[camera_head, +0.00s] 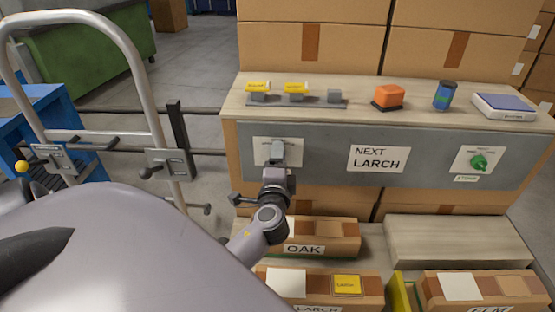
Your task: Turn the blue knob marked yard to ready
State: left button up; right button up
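A pale plate (262,146) is on the left of the grey front panel. A gripper (277,166), which I take as my left since its arm comes in from the lower left, is in front of this plate and covers much of it. I see its back, so its fingers and whatever is between them are hidden. A light grey block shows at its tip; I cannot tell whether it is a finger or a fixture. No blue knob is visible. A green knob (479,161) sits on a white plate at the panel's right, with a small label below it. My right gripper is not in view.
A "NEXT LARCH" sign (378,158) is mid-panel. Boxes, including one marked OAK (304,248), lie below. A tubular metal frame (105,137) stands left.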

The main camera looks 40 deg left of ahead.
pick_arm(q)
jog(key=b+v, duration=0.1)
jog(key=v, duration=0.6)
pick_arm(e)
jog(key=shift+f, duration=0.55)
pick_arm(q)
jog(key=shift+s+d+f, duration=0.1)
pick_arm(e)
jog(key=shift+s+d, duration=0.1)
